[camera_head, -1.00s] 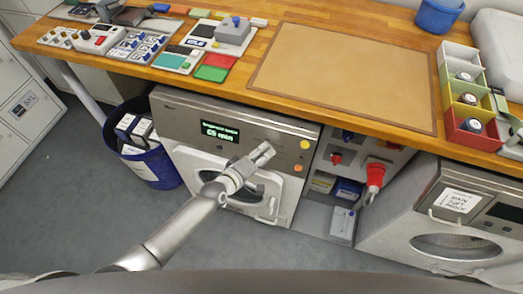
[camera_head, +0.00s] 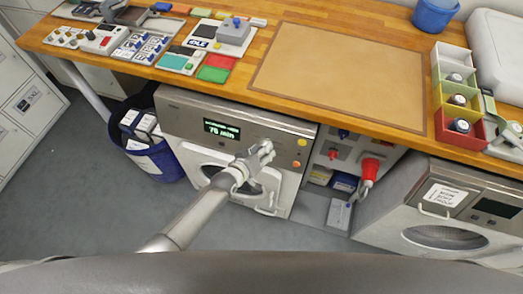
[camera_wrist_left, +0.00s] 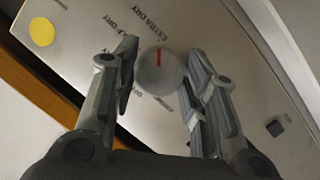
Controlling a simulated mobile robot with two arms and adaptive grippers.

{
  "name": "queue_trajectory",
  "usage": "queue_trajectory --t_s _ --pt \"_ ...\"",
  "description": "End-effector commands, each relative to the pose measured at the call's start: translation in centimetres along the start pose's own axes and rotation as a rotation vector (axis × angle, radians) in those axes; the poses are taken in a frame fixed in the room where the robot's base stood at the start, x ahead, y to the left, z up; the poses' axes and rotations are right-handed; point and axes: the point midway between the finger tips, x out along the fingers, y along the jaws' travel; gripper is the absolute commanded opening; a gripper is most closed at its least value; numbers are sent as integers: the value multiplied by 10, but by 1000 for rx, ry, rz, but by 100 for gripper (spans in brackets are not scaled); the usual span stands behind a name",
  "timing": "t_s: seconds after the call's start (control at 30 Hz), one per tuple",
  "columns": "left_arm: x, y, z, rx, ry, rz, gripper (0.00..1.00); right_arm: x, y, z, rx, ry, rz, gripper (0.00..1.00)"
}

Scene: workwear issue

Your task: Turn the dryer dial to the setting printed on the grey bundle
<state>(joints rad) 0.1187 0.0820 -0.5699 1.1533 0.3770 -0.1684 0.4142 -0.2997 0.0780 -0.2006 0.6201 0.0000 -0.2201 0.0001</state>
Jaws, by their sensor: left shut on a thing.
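The dryer (camera_head: 185,112) stands under the bench, with a lit display (camera_head: 222,130) that seems to read 75 min. My left gripper (camera_head: 265,152) is at its front panel and hides the dial in the head view. In the left wrist view my left gripper (camera_wrist_left: 155,85) is shut on the round grey dial (camera_wrist_left: 152,80), a finger on each side. The dial's red mark points toward the top of that picture, close to the printed words EXTRA DRY (camera_wrist_left: 150,25). Another label ending in DRY is to its left. I cannot make out the grey bundle. My right gripper is not in view.
A yellow button (camera_head: 302,142) and an orange one (camera_head: 296,164) sit right of my gripper. A blue bin (camera_head: 165,165) stands left. The bench overhangs the panel.

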Motion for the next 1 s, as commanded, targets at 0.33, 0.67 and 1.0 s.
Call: queue_trajectory --t_s 0.33,0.67,1.0 --pt "0 -1 2 8 -3 -3 17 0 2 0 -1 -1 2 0" --pt "0 0 1 6 -2 -2 62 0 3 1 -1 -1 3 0" --pt "-6 -1 1 4 -1 -1 62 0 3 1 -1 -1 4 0"
